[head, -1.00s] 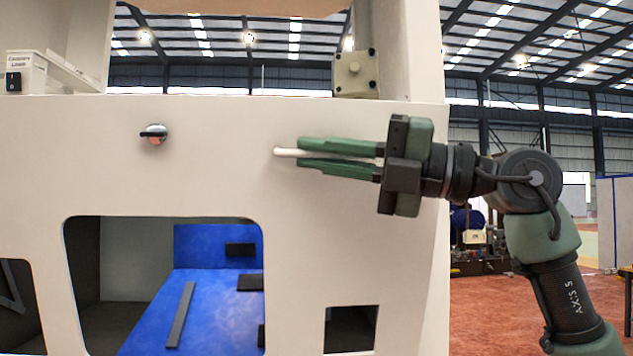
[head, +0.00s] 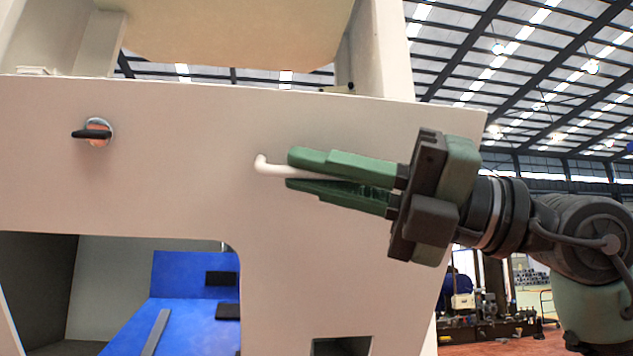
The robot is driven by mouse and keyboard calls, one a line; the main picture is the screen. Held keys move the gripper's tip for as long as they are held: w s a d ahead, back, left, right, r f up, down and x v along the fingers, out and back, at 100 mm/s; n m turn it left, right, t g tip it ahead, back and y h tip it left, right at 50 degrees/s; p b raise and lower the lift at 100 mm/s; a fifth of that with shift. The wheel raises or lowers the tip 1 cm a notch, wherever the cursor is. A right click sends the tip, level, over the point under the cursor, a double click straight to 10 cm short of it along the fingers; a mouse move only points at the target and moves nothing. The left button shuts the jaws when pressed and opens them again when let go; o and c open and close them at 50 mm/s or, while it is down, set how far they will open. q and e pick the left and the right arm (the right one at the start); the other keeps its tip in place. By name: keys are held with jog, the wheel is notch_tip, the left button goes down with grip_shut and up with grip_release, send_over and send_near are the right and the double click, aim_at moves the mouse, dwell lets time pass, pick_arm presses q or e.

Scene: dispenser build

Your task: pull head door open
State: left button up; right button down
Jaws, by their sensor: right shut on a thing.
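The head door (head: 180,190) is a large pale panel that fills most of the head view. It appears tilted, with its right side angled. A white bar handle (head: 262,165) sticks out of its right half. My right gripper (head: 290,170) comes in from the right, with green fingers shut on the handle. Only the handle's left end shows; the rest is hidden between the fingers. A round metal latch with a black lever (head: 97,133) sits on the door's upper left. My left gripper is not in view.
Below the door is an opening with a blue interior (head: 185,285) and black strips. A smaller dark cutout (head: 342,346) lies at lower right. A pale frame post (head: 385,50) rises behind the door. Red floor and machinery (head: 490,325) show at right.

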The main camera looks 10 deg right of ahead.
jog(key=shift+s+f, duration=0.1)
dwell(0.3)
jog(key=c, duration=1.5)
grip_release()
jog(key=shift+d, duration=0.2)
jog(key=b+v, duration=0.2)
jog(key=v, duration=0.5)
jog(key=shift+s, duration=0.2)
jog(key=shift+d, duration=0.15)
jog(key=shift+d, duration=0.1)
